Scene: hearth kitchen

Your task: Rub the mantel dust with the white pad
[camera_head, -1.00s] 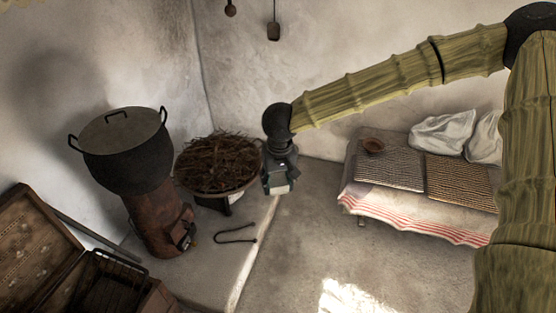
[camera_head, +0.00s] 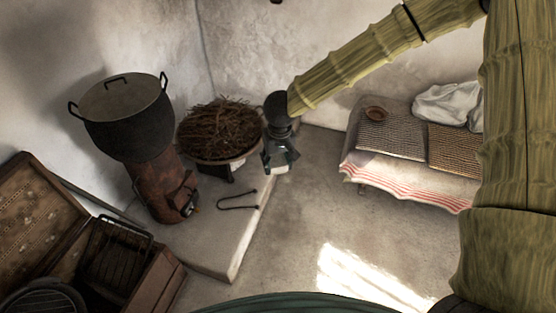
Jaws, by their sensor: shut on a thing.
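My gripper (camera_head: 281,161) hangs at the end of my arm, pointing down, in the middle of the head view. It is shut on a small pale block, which looks like the white pad (camera_head: 276,170) and shows just below the fingers. The pad appears held in the air, in front of the floor and right of the twig basket; its exact height I cannot tell. I see no mantel and no dust patch in this view.
A dark lidded pot (camera_head: 128,118) stands on a rusty stove (camera_head: 163,188) at left. A basket of twigs (camera_head: 218,130) and a bent iron rod (camera_head: 238,204) are on the raised ledge (camera_head: 215,245). An open chest (camera_head: 150,285) is lower left. A low bed (camera_head: 400,185) stands right.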

